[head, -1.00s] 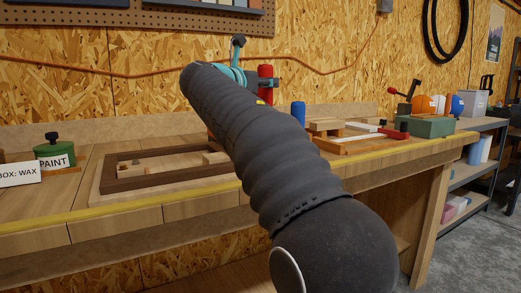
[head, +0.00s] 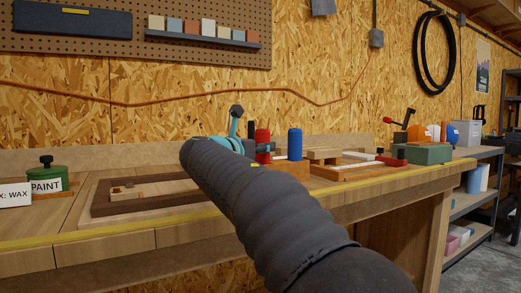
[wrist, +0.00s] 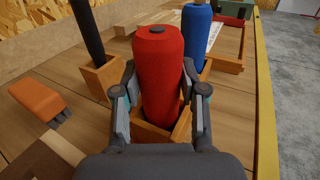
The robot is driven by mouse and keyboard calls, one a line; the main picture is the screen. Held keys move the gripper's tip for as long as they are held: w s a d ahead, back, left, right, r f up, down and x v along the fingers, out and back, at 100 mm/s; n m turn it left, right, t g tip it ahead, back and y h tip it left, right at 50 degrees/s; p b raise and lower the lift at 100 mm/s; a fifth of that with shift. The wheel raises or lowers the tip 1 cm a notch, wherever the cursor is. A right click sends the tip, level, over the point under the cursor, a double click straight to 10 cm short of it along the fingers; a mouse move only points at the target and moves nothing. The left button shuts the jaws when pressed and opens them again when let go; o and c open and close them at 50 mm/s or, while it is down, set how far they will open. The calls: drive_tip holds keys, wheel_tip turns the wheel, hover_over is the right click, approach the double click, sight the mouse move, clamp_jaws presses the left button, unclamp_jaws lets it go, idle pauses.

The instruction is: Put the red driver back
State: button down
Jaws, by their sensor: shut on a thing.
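The red driver (wrist: 158,75) stands about upright between the fingers of my gripper (wrist: 160,88), which is shut on its handle. Its lower end is at the open wooden holder (wrist: 182,134), with the holder's walls around it in the wrist view; how deep it sits is hidden. The red driver (head: 262,138) also shows in the head view just left of the blue driver, partly hidden by my gripper (head: 250,152). The blue driver (wrist: 196,35) stands in the compartment just behind the red one.
A black-handled tool (wrist: 87,30) stands in a separate wooden block (wrist: 101,76) to the left. An orange brush-like block (wrist: 38,100) lies further left. A dark-framed tray (head: 110,208) and a green paint jar (head: 47,177) stand left on the bench. A green box (head: 421,153) stands right.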

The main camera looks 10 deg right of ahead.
drive_tip(key=c, duration=0.6)
unclamp_jaws()
drive_tip(key=shift+f, duration=0.1)
drive_tip(key=shift+c, duration=0.2)
drive_tip(key=v, duration=1.2)
drive_tip(key=shift+a, duration=0.1)
